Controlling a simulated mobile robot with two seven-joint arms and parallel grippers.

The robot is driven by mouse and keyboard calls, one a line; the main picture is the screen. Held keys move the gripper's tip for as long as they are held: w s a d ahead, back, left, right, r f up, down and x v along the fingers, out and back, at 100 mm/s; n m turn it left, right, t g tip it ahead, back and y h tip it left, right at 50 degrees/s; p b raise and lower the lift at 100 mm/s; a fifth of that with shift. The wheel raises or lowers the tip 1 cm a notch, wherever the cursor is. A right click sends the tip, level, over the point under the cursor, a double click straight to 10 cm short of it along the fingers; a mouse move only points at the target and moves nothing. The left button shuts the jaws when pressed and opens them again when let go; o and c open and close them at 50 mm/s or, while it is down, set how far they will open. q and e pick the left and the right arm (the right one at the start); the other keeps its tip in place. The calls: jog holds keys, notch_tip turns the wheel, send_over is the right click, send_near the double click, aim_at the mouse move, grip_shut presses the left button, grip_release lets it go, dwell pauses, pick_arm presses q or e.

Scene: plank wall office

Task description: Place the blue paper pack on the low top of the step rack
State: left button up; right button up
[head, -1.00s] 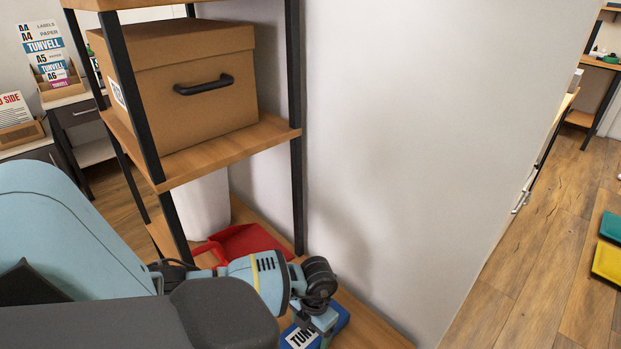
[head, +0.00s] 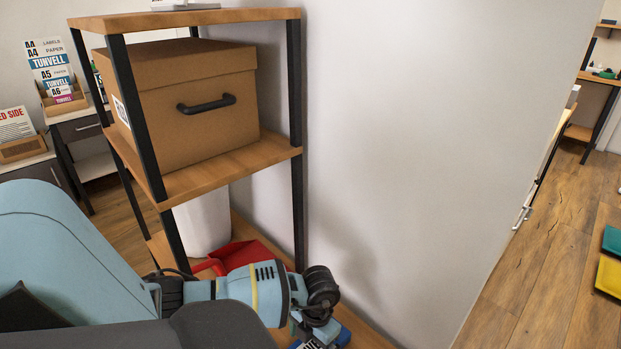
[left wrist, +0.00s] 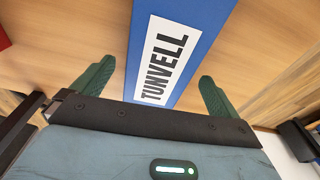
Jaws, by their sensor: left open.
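The blue paper pack (left wrist: 186,40) with a white TUNVELL label lies on the low wooden top (left wrist: 265,60) of the step rack in the left wrist view. In the head view only a bit of the pack (head: 343,338) shows at the bottom edge, partly hidden by my left gripper (head: 318,332). My left gripper (left wrist: 154,85) is open, with one green finger on each side of the pack and visible gaps between fingers and pack. My right gripper is in neither view.
A red dustpan-like item (head: 240,254) and a white bin (head: 203,222) stand behind on the low top. A cardboard box (head: 185,105) sits on the shelf above, between black posts. A pale wall (head: 400,130) borders the right side.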

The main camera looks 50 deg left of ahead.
aim_at(315, 346)
pick_arm(q)
notch_tip(315, 346, up, 10)
jog(key=w+p, duration=0.1)
jog(key=shift+f, duration=0.25)
jog(key=shift+f, duration=0.1)
